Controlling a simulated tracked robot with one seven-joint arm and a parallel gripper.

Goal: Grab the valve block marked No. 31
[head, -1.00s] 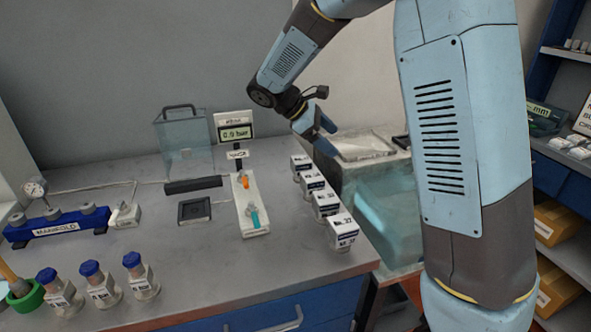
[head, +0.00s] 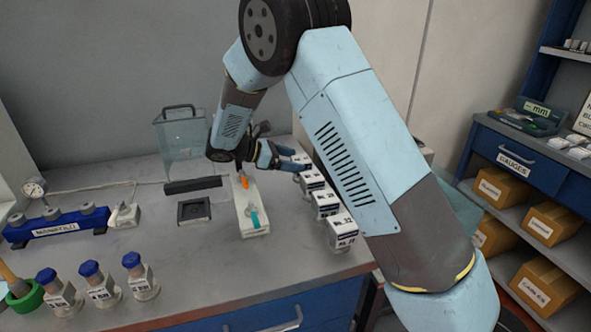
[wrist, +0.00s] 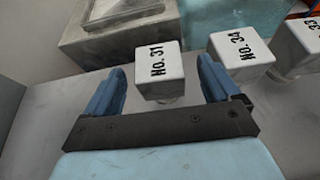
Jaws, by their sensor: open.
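The valve block No. 31 (wrist: 158,72) is a white block with black lettering, seen in the wrist view between my open fingers, a little beyond their middle. My gripper (wrist: 161,78) has blue fingers, one on each side of it, with gaps showing. In the head view my gripper (head: 287,158) is low over the bench at the far end of the block row, beside the farthest block (head: 303,159), which it partly hides.
The block No. 34 (wrist: 240,56) stands just right of the right finger, with another block (wrist: 306,45) beyond. In the head view the row runs toward the bench's right front corner. A white stand with a teal lever (head: 251,212) is left of the row.

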